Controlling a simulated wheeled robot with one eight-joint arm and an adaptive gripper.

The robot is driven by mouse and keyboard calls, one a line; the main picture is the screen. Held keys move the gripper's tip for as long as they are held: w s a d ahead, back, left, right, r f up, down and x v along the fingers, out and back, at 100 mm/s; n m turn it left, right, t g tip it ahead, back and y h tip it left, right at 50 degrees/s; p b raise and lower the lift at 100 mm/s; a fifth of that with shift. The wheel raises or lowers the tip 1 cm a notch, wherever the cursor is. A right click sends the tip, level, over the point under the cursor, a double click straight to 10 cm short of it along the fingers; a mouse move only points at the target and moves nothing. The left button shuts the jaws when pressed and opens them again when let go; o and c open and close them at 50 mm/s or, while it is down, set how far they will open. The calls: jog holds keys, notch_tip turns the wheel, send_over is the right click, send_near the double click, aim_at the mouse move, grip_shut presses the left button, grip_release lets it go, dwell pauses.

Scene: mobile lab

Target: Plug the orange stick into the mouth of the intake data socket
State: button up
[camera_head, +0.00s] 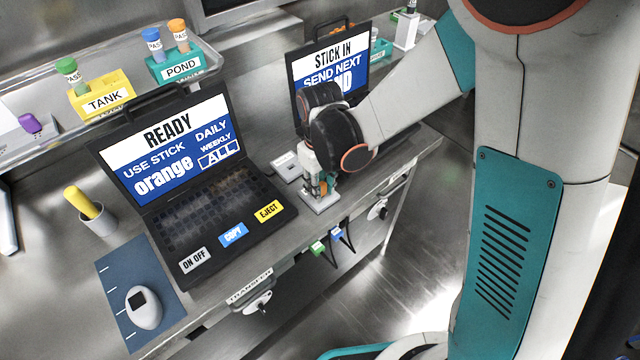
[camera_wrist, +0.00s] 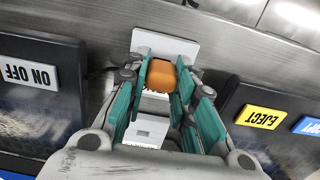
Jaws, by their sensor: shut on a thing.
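The orange stick (camera_wrist: 160,75) is between the teal fingers of my gripper (camera_wrist: 168,85), which is shut on it. In the head view my gripper (camera_head: 323,187) points down over a white plate-like block (camera_head: 320,204) near the table's front edge; a bit of orange shows between the fingers. This block (camera_wrist: 168,42) lies behind the stick in the wrist view. A second white block with a slot (camera_head: 287,166) is just behind and left; it also shows in the wrist view (camera_wrist: 150,128). I cannot tell which is the intake socket, or whether the stick touches the front block.
The left laptop (camera_head: 190,205) reads "READY, USE STICK orange, ALL". The right laptop (camera_head: 330,62) reads "STICK IN, SEND NEXT", partly hidden by my arm. A cup with a yellow stick (camera_head: 98,218) and a mouse (camera_head: 144,307) are at left. Green and blue plugs (camera_head: 318,248) hang below the edge.

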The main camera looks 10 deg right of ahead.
aim_at(320, 183)
jog(key=shift+f, duration=0.15)
jog(key=o, duration=1)
jog(key=shift+r, duration=3.75)
